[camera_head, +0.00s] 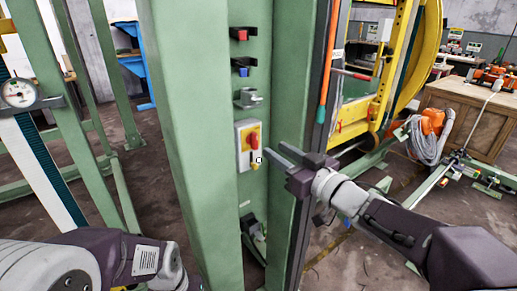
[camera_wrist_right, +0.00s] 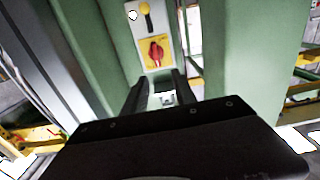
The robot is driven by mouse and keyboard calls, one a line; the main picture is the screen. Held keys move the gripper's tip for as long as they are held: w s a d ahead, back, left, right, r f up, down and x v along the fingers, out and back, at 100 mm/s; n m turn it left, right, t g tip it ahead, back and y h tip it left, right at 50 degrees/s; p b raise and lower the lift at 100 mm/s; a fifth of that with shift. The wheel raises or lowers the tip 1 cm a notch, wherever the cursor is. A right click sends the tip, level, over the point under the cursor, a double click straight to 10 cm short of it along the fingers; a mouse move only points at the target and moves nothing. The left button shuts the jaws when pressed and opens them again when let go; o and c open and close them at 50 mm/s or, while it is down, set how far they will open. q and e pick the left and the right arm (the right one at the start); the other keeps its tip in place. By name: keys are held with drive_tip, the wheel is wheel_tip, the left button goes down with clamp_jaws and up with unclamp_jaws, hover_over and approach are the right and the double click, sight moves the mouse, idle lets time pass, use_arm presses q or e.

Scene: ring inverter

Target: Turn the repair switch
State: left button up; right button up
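The switch box (camera_head: 248,145) is a light grey panel on the green column. In the right wrist view the fingers (camera_wrist_right: 160,88) are spread below the red knob. My left gripper's fingers are not visible.
The box sits in a recess between green column walls (camera_head: 178,130). Above it are a grey bracket (camera_head: 248,98) and blue (camera_head: 243,70) and red (camera_head: 241,34) fittings. A black fitting (camera_head: 252,226) is below. A yellow frame (camera_head: 380,85) and a wooden crate (camera_head: 470,110) stand at right.

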sight(257, 137)
drive_tip(key=b+x, duration=0.1)
drive_tip(key=x, duration=0.8)
drive_tip(key=shift+w, duration=0.2)
drive_tip(key=shift+d, duration=0.1)
clamp_jaws()
